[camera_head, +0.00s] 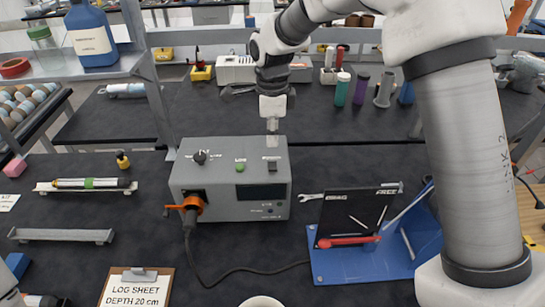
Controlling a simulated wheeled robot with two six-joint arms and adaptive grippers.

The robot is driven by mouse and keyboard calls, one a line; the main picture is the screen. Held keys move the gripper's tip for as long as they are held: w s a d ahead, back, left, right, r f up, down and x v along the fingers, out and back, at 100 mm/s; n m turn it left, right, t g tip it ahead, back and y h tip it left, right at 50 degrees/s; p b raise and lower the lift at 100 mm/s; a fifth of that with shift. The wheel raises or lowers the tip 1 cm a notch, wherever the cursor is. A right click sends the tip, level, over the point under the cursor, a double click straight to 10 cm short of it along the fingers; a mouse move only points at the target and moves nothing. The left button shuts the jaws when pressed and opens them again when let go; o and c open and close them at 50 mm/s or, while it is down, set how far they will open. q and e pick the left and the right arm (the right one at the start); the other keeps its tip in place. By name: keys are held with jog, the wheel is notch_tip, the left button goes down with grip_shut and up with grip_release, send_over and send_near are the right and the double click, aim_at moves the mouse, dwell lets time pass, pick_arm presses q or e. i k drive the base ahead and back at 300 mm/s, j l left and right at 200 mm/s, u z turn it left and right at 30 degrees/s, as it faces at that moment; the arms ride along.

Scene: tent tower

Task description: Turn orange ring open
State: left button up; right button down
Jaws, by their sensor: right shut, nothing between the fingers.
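The orange ring (187,204) sits at the left of the front face of a grey box (236,205), around a dark plug. An orange tab sticks out to its left. A black cable (222,279) runs from the plug down and then right across the table. My right gripper (272,126) points down near the rear top edge of the box, shut and empty. It is well apart from the ring, up and to the right of it. I cannot tell its exact height above the box. My left gripper is not visible.
The box top has a black knob (200,157) and a green button (240,168). A blue stand (364,265) with a red-handled lever is at right. A clipboard (135,290) lies in front, a tray (62,236) at left. A shelf post (150,75) rises behind left.

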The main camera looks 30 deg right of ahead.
aim_at(189, 200)
jog(key=k+j, duration=0.65)
jog(key=k, duration=0.25)
